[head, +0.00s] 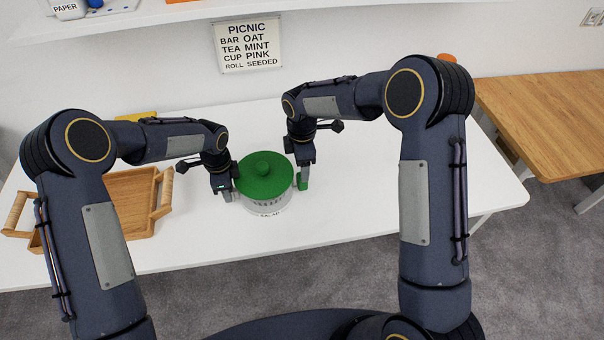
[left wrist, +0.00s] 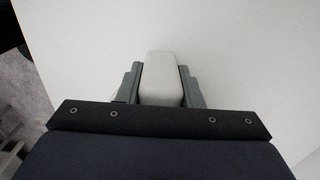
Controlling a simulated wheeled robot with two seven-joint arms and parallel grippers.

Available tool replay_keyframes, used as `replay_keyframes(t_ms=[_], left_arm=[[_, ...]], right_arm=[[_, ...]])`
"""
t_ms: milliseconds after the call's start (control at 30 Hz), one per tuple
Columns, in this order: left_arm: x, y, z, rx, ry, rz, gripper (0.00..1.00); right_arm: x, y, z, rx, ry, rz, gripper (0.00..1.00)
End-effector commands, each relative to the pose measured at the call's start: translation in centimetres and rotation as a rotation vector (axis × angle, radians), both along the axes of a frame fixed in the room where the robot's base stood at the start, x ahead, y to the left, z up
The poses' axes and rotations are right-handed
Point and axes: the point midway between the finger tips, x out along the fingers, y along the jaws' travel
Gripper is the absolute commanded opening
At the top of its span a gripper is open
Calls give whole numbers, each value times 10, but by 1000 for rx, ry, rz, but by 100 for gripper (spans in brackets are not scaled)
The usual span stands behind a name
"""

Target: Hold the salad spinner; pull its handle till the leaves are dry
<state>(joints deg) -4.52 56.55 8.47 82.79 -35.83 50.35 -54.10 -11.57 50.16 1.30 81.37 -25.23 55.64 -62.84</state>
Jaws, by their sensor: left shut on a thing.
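My left gripper (head: 227,195) is at the spinner's left side. In the left wrist view, its fingers are shut on a pale, rounded lug (left wrist: 160,80), which appears to be part of the spinner's bowl. My right gripper (head: 304,176) points down at the spinner's right side, at the green pull handle (head: 303,184). Its fingers partly hide the handle, and I cannot tell whether they are closed on it. The leaves are not visible.
A wooden tray (head: 128,189) with upright handles lies on the white table (head: 400,190) at the left, behind my left arm. A yellow item (head: 136,117) is partly hidden there. The table is clear right of the spinner. A wooden table (head: 548,105) stands far right.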

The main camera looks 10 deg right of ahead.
Motion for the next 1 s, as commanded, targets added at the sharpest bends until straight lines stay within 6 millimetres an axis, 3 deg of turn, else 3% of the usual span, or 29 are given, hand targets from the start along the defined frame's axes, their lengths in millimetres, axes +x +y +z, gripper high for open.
replay_keyframes(t_ms=[200, 400, 867, 1000], left_arm=[[-2, 0, -3, 1, 5, -1, 0], [-2, 0, -3, 1, 5, -1, 0], [-2, 0, -3, 2, 6, -1, 0], [-2, 0, -3, 2, 6, -1, 0]], right_arm=[[-1, -1, -34, -1, 4, -1, 62], [-1, 0, -56, 0, 3, -1, 62], [0, -1, -67, 0, 1, -2, 62], [0, -1, -66, 0, 1, -2, 47]])
